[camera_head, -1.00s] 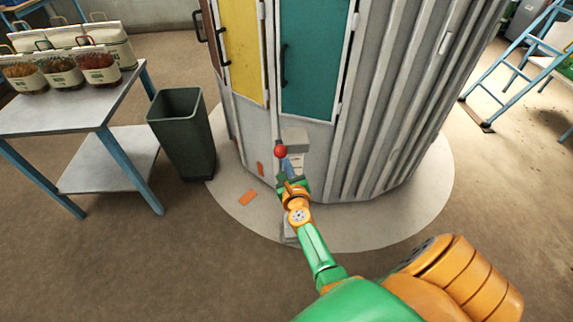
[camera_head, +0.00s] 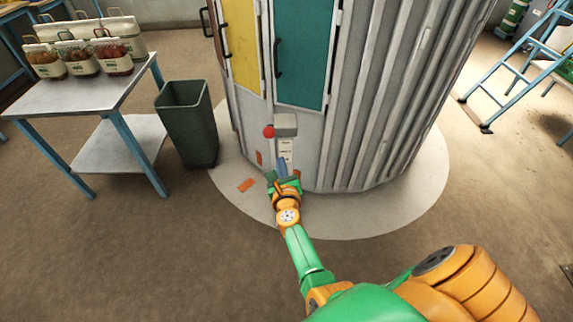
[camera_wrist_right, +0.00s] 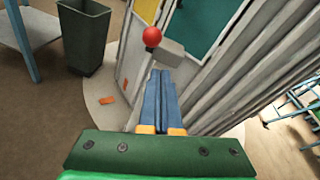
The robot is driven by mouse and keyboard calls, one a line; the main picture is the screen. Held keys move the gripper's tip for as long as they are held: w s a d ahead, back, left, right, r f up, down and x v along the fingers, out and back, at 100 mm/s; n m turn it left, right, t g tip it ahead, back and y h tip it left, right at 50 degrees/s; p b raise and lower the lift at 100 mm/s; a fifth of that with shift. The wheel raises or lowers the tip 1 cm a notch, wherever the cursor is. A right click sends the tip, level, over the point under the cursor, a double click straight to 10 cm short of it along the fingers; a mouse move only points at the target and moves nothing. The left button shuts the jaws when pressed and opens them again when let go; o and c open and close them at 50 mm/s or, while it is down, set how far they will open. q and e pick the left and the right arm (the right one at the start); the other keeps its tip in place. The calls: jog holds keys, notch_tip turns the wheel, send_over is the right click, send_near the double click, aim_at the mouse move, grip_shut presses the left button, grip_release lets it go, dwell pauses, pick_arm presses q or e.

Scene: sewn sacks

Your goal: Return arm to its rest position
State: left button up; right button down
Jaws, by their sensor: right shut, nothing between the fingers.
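My right arm (camera_head: 304,258) reaches forward from the bottom right in the head view. Its gripper (camera_head: 281,166) is in front of the grey ribbed cabinet (camera_head: 375,95), below a grey box with a red ball knob (camera_head: 268,132). In the right wrist view the blue fingers (camera_wrist_right: 160,90) lie together, shut and empty. The red knob (camera_wrist_right: 152,37) and its grey box (camera_wrist_right: 170,56) show beyond the fingertips, apart from them as far as I can tell. My left gripper is in neither view.
A dark green bin (camera_head: 188,125) stands left of the cabinet. A table (camera_head: 85,97) with several sacks (camera_head: 76,60) is at the left. A blue ladder (camera_head: 510,75) stands at the right. An orange piece (camera_head: 246,185) lies on the floor. The front floor is clear.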

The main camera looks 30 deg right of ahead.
jog(key=shift+w+f, duration=0.15)
jog(key=shift+w, duration=0.05)
jog(key=s+a+f+n+g+y, duration=0.3)
jog(key=s+a+f+n+y, duration=0.15)
jog(key=s+f+n, duration=0.6)
jog(key=s+a+f+n+g+y, duration=0.3)
jog(key=s+a+f+n, duration=0.4)
jog(key=f+n, duration=0.65)
jog(key=s+d+f+n+g, duration=0.1)
jog(key=s+f+n+g, duration=0.2)
jog(key=s+n, duration=0.5)
jog(key=s+d+f+n+g, duration=0.2)
jog(key=s+n, duration=0.6)
jog(key=s, duration=0.9)
jog(key=shift+f+g, duration=0.9)
jog(key=shift+g, duration=0.2)
